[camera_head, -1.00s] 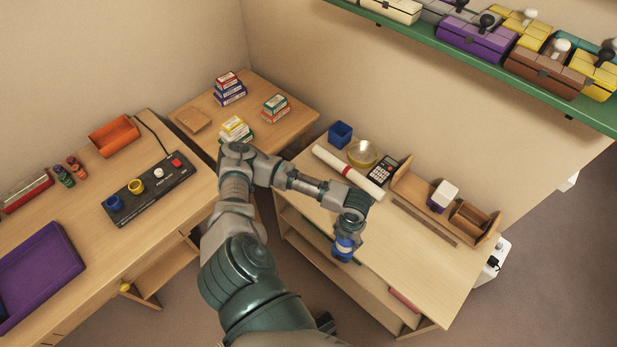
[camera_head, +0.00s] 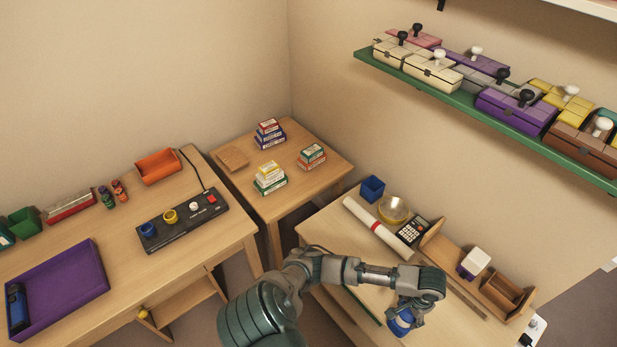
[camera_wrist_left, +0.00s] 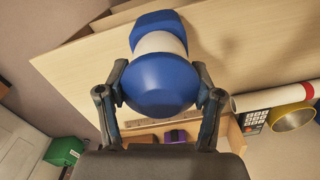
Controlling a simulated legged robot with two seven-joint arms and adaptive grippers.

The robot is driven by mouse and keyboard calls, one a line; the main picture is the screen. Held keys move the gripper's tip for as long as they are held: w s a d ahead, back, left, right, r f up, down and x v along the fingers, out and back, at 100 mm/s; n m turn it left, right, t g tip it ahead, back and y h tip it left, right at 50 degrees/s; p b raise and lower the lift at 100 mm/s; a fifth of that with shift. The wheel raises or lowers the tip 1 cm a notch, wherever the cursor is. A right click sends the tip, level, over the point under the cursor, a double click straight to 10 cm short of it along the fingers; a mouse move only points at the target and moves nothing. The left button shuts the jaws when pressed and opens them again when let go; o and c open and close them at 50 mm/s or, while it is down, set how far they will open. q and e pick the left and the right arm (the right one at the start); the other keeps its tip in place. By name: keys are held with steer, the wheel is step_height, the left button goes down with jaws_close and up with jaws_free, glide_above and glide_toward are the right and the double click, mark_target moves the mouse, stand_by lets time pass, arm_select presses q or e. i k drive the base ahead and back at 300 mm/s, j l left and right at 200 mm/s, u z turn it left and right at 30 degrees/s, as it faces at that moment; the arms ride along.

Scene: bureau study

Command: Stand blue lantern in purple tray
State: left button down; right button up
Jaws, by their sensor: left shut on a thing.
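The blue lantern (camera_wrist_left: 160,85) has a blue rounded end, a pale middle band and a blue base in the left wrist view. My left gripper (camera_wrist_left: 160,92) is shut on it, one finger on each side. In the head view the lantern (camera_head: 401,322) shows beneath my left gripper (camera_head: 408,308), over the right desk; I cannot tell whether it touches the desk. The purple tray (camera_head: 88,252) lies on the left desk, with a dark blue object (camera_head: 17,306) at its left end. My right gripper is not in view.
The left desk holds a black control panel (camera_head: 180,222), an orange bin (camera_head: 158,166) and small bottles. Stacked boxes (camera_head: 270,176) stand on the corner table. A rolled paper (camera_head: 372,228), calculator (camera_head: 411,231) and wooden organizer (camera_head: 470,268) are on the right desk. A green shelf (camera_head: 450,97) is above.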

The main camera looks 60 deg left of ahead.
mark_target(77, 279)
steer(key=k+j, duration=0.2)
steer(key=k, duration=0.3)
steer(key=k+j, duration=0.15)
steer(key=k, duration=0.3)
steer(key=k+j+u, duration=0.1)
steer(key=k, duration=0.4)
steer(key=j, duration=0.1)
